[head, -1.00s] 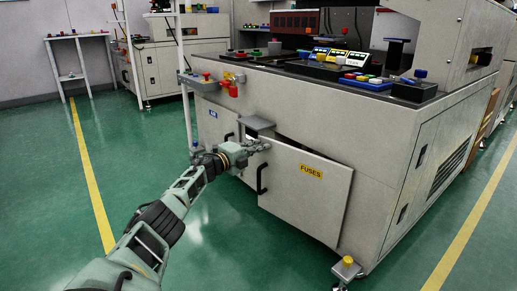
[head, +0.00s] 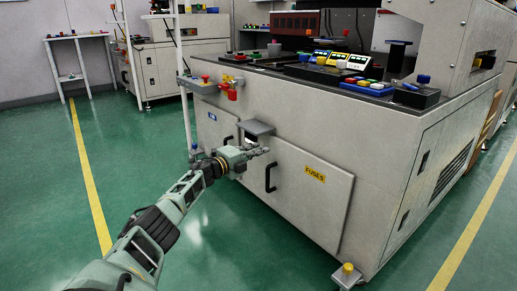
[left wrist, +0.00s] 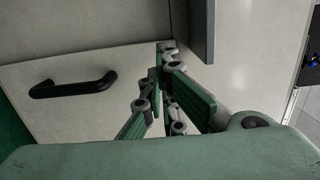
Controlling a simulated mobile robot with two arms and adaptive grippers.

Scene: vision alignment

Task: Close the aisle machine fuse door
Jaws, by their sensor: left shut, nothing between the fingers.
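The fuse door (head: 310,205) is a pale panel with a yellow FUSES label (head: 315,174) and a black handle (head: 270,178), low on the machine's front. It looks flush or almost flush with the front; a small gap cannot be ruled out. My left gripper (head: 263,151) is shut and empty at the door's upper left, just below a small grey ledge. In the left wrist view, the gripper (left wrist: 165,48) is close to the door panel (left wrist: 60,118), right of the handle (left wrist: 72,85). I cannot tell whether its fingers touch the door. My right gripper is out of view.
The grey ledge (head: 256,128) juts out above the gripper. A tray with red and yellow buttons (head: 215,86) sticks out at the machine's left corner. Green floor is clear in front.

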